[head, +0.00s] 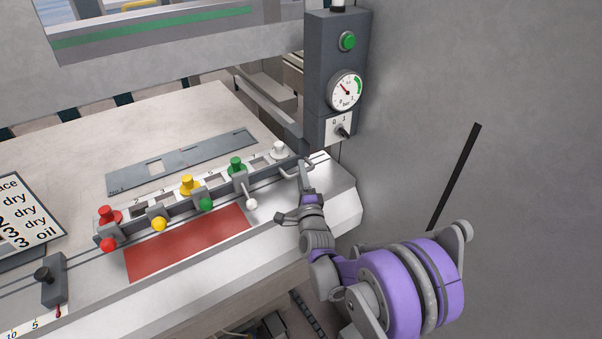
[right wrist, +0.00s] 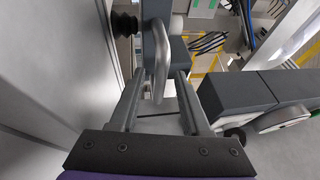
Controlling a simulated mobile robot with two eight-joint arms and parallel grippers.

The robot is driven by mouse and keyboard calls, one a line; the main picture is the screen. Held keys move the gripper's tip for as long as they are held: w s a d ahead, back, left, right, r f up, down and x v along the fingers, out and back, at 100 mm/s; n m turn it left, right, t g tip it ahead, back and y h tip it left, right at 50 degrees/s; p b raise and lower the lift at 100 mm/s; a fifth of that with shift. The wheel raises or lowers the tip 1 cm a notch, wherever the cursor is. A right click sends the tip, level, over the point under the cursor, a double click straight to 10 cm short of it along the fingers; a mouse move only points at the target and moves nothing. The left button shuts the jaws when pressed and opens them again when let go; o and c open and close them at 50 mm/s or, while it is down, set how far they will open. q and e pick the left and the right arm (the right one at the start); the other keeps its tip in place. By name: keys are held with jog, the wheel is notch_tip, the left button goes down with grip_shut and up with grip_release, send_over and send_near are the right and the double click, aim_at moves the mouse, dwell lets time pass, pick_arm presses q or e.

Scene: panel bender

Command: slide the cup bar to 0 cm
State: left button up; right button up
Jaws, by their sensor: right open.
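The cup bar (head: 170,212) is a dark grey rail running diagonally across the light bench, with coloured knobs and ball levers along it. A pale looped handle (head: 289,172) is at its right end. My right gripper (head: 303,180) is at this handle, coming from the front right. In the right wrist view the fingers (right wrist: 157,88) are open, and the curved grey handle (right wrist: 160,62) shows between their tips, not clamped. Whether a finger touches it I cannot tell. A scale marked 10 and 5 (head: 22,329) shows at the lower left, partly cut off. My left gripper is not in view.
A grey post with a green button (head: 347,41), a gauge (head: 345,90) and a switch (head: 342,131) stands behind the handle. A flat grey plate (head: 184,162) lies behind the bar. A red panel (head: 188,243) lies in front. A grey wall is at right.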

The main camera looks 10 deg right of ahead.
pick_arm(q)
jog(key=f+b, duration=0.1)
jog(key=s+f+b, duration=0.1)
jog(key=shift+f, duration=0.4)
pick_arm(e)
jog(key=s+f, duration=0.1)
jog(key=s, duration=0.9)
jog(key=shift+a+f, duration=0.25)
jog(key=shift+f, duration=0.1)
jog(key=shift+s, duration=0.1)
